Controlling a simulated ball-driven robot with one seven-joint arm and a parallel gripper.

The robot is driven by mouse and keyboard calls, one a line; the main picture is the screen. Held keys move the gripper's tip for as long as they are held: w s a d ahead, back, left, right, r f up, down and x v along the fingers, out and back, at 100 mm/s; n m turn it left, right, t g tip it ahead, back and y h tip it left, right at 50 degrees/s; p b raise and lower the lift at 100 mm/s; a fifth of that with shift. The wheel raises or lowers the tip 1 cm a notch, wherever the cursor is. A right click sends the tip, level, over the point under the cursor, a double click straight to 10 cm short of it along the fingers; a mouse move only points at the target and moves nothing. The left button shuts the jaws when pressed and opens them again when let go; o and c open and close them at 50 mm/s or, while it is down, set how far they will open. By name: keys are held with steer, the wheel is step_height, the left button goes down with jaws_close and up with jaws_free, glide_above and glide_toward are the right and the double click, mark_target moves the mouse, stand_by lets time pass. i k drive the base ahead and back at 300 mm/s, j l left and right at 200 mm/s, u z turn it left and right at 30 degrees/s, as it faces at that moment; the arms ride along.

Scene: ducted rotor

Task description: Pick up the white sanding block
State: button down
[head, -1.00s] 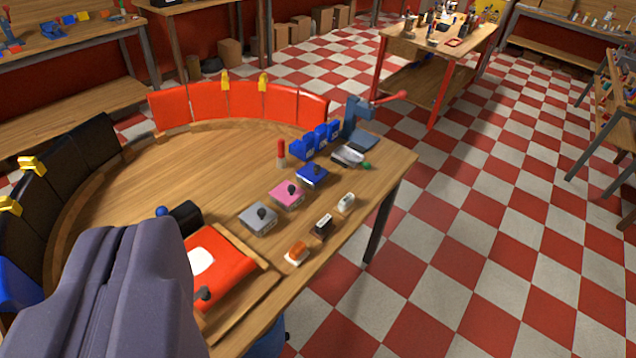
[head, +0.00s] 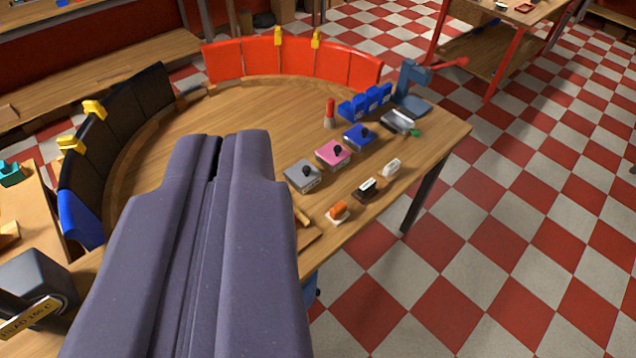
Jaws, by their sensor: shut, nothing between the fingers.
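The white sanding block (head: 391,168) lies near the right edge of the curved wooden table, a small white block with a dark spot on its side. A black block (head: 366,189) and an orange-and-white block (head: 338,212) lie in a row with it, nearer to me. My gripper (head: 217,140) is shut and empty, pointing forward over the table, to the left of the white block and apart from it. My gripper hides part of the table under it.
Grey (head: 302,176), pink (head: 333,154) and blue (head: 358,137) boxes with black knobs stand left of the row. A red-tipped cylinder (head: 330,113), blue bins (head: 366,101) and a blue-grey vise (head: 411,92) stand behind. Red panels (head: 291,62) and black panels (head: 122,125) rim the table. Checkered floor lies clear at right.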

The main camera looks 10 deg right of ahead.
mark_target(391, 172)
steer(key=i+l+u, duration=0.15)
steer(key=l, duration=0.25)
steer(key=i+l+u, duration=0.15)
steer(key=i+l, duration=0.2)
steer(key=i+l+u, duration=0.15)
steer(key=l, duration=0.4)
steer(key=i+l+u, duration=0.1)
steer(key=i+l, duration=0.2)
steer(key=l, duration=0.2)
steer(key=i+l+u, duration=0.15)
steer(key=l, duration=0.35)
steer(key=i+l+u, duration=0.15)
steer(key=l, duration=0.35)
steer(key=i+l+u, duration=0.15)
steer(key=l, duration=0.4)
steer(key=i+l+u, duration=0.15)
steer(key=l, duration=0.4)
